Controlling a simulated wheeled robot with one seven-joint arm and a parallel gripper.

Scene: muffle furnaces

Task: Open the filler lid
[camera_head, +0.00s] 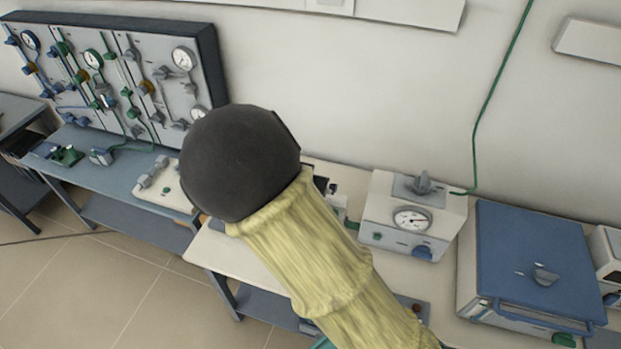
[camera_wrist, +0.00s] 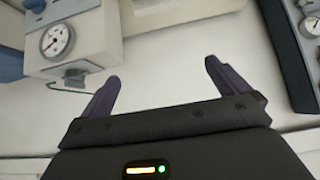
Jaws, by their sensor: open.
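I cannot tell for certain which part is the filler lid. A white box with a round gauge (camera_head: 409,219) stands on the bench right of centre in the head view, with a grey fitting (camera_head: 423,184) on its top. A white gauge box (camera_wrist: 82,35) also shows at the upper left of the wrist view, apart from my gripper. My gripper (camera_wrist: 161,72) is open and empty, its two dark fingers spread over a pale surface. In the head view my gripper does not show, and my arm hides part of the bench.
A blue-lidded unit (camera_head: 530,255) stands at the right. A panel of gauges and valves (camera_head: 112,75) stands at the upper left on a blue-grey bench (camera_head: 95,160). A green cable (camera_head: 492,95) runs down the wall. A dark-framed gauge panel (camera_wrist: 290,60) shows right of my gripper.

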